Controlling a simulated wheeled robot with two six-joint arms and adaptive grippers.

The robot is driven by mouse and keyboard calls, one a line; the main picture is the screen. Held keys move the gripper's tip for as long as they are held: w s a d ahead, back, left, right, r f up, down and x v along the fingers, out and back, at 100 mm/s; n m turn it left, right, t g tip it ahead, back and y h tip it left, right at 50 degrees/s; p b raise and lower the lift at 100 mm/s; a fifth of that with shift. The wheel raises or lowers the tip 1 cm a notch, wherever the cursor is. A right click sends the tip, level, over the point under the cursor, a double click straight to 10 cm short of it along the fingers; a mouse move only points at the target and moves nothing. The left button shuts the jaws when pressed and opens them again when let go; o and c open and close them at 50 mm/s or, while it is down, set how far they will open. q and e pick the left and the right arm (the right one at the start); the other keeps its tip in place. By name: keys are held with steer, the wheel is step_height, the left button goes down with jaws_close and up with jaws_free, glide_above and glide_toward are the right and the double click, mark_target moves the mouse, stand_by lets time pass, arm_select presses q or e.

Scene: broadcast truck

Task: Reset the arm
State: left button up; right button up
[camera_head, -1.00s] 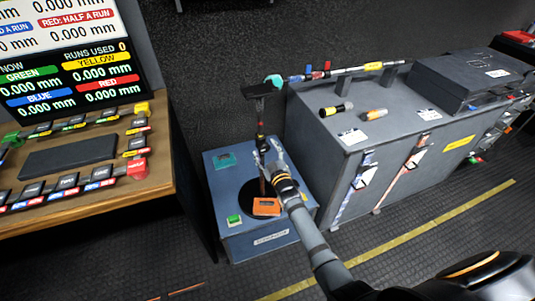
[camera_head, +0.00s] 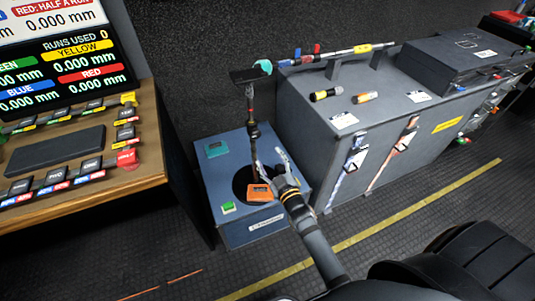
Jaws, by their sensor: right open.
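My right gripper (camera_head: 270,178) comes up from the bottom of the head view. Its fingers are apart, and it is beside the dark post of a stand (camera_head: 250,120). I cannot tell whether a finger touches the post. The stand rises from a blue-grey box (camera_head: 250,233) on the floor and carries a dark flat plate (camera_head: 247,75) with a teal piece (camera_head: 264,67) on top. An orange block (camera_head: 259,193), a green button (camera_head: 228,207) and a teal block (camera_head: 216,149) are on the box. My left gripper is out of view.
A large grey case (camera_head: 320,157) stands right of the box, with a long rod (camera_head: 330,55), two small cylinders and a dark case (camera_head: 465,65) on it. A wooden desk (camera_head: 150,150) with a screen (camera_head: 60,55) and keys is at left. Floor is open in front, with a yellow line (camera_head: 390,225).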

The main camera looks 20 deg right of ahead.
steer(key=s+d+f+m+g+p, duration=0.15)
steer(key=s+f+g, duration=0.4)
steer(key=f, duration=0.85)
steer(key=s+d+f+m+g+p, duration=0.1)
steer(key=s+d+f+g+p, duration=0.15)
steer(key=s+f, duration=0.9)
steer(key=s+d+f+m+g, duration=0.1)
steer(key=s+f+g, duration=0.2)
steer(key=s, duration=0.6)
steer(key=s+d+f+m+g+h, duration=0.1)
steer(key=s+f+g, duration=0.2)
steer(key=s+f, duration=0.4)
steer(key=s+d+f+m+g+p, duration=0.1)
steer(key=s+f, duration=0.4)
steer(key=s, duration=0.6)
steer(key=shift+d+g, duration=0.55)
steer(key=shift+g, duration=0.35)
